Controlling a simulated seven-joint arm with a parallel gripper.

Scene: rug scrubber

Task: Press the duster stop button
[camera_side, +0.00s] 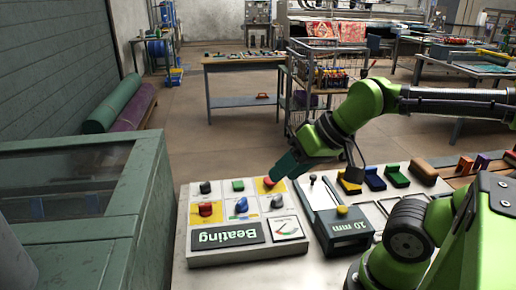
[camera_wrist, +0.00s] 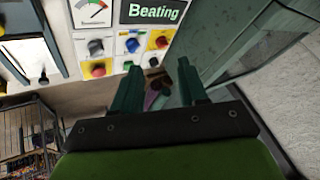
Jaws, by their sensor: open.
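A pale control panel (camera_side: 235,258) carries small buttons and knobs. A red button on a yellow plate (camera_side: 268,182) is at its far right corner; it also shows in the wrist view (camera_wrist: 98,69). A second red button on a yellow plate (camera_side: 205,209) is at the left, also in the wrist view (camera_wrist: 160,41). A green button (camera_side: 238,185) sits in the far row. Labels are too small to read, so I cannot tell which is the duster stop. My gripper (camera_side: 281,170) is open and empty, its teal fingers close to the far right red button; contact is unclear.
The panel also has a blue knob (camera_side: 241,205), a black knob (camera_side: 205,187), a "Beating" display (camera_side: 228,236) and a gauge (camera_side: 287,229). A "10 mm" device (camera_side: 345,235) stands to the right. A green glazed cabinet (camera_side: 75,229) stands left.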

